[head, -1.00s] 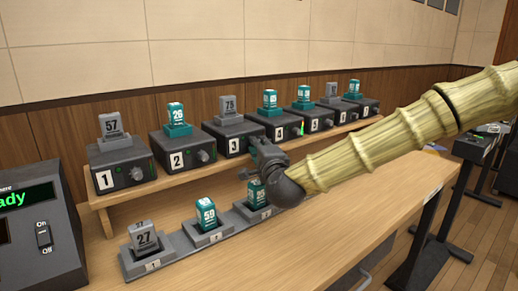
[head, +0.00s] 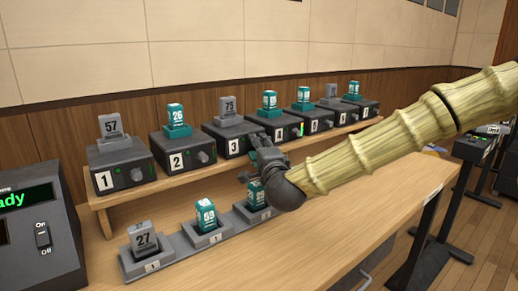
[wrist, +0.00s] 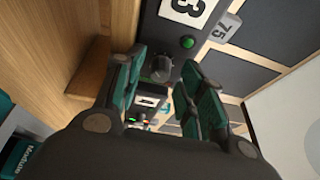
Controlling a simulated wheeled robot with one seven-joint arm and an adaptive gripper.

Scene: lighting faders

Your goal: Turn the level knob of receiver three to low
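Receiver three (head: 228,130) is a dark box with a white "3" label and a grey "75" module on top, on the wooden shelf. In the wrist view its "3" plate (wrist: 190,8), a lit green light (wrist: 188,42) and its dark round level knob (wrist: 161,68) show. My gripper (head: 258,145) is close in front of receiver three in the head view and hides its knob side. In the wrist view my gripper (wrist: 160,75) is open, with the knob showing between its two fingers. I cannot tell whether either finger touches the knob.
Receiver two (head: 182,153) stands to the left and receiver four (head: 278,126) to the right on the shelf (head: 150,192). Below, a row of charging docks (head: 186,240) holds modules on the table. The table's front right area (head: 330,220) is clear.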

